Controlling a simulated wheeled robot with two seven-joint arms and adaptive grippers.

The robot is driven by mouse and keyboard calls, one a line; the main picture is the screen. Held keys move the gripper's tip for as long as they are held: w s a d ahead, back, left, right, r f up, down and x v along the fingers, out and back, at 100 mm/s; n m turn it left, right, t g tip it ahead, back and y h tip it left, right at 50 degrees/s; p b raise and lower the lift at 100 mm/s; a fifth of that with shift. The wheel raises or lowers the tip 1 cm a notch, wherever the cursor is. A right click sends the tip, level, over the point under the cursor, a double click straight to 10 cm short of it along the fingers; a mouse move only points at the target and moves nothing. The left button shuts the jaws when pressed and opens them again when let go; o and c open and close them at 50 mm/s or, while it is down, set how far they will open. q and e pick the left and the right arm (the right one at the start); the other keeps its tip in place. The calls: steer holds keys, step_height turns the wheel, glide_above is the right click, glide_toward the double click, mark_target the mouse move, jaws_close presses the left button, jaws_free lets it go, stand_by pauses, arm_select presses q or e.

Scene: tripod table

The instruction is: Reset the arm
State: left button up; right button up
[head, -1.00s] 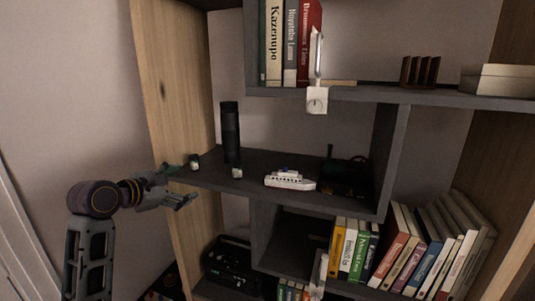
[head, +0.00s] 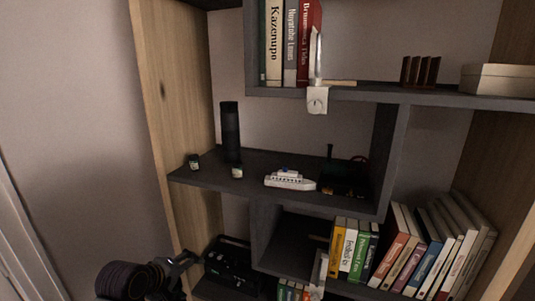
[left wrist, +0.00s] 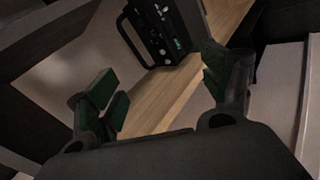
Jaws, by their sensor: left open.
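My left arm comes in at the bottom left of the head view, low beside the wooden side panel of the shelf. My left gripper (head: 182,264) is partly seen there, dark, near the lower shelf. In the left wrist view its two green-padded fingers (left wrist: 160,92) stand wide apart with nothing between them but the wooden panel behind. My right gripper is not in view.
The middle shelf (head: 215,180) holds a black cylinder (head: 230,132), two small jars (head: 194,161) and a white toy ship (head: 290,180). A black device (head: 230,262) sits low, just right of the gripper; it also shows in the wrist view (left wrist: 160,28). Books (head: 355,250) stand lower right.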

arm_select(q)
steer(key=s+f+m+g+y, duration=0.1)
steer(key=s+f+m+g, duration=0.2)
steer(key=s+f+m, duration=0.6)
steer(key=s+f+m+g+y, duration=0.2)
steer(key=s+f+m, duration=0.35)
steer(key=s, duration=0.65)
step_height(320, 180, down, 34)
steer(key=s+g, duration=0.1)
steer(key=s, duration=0.2)
steer(key=s+a+f+g, duration=0.1)
steer(key=s+a+f, duration=0.2)
steer(key=s+f, duration=1.7)
steer(key=shift+s+a+g, duration=0.15)
steer(key=shift+s+g, duration=0.15)
steer(key=shift+s, duration=0.6)
steer(key=shift+n, duration=0.25)
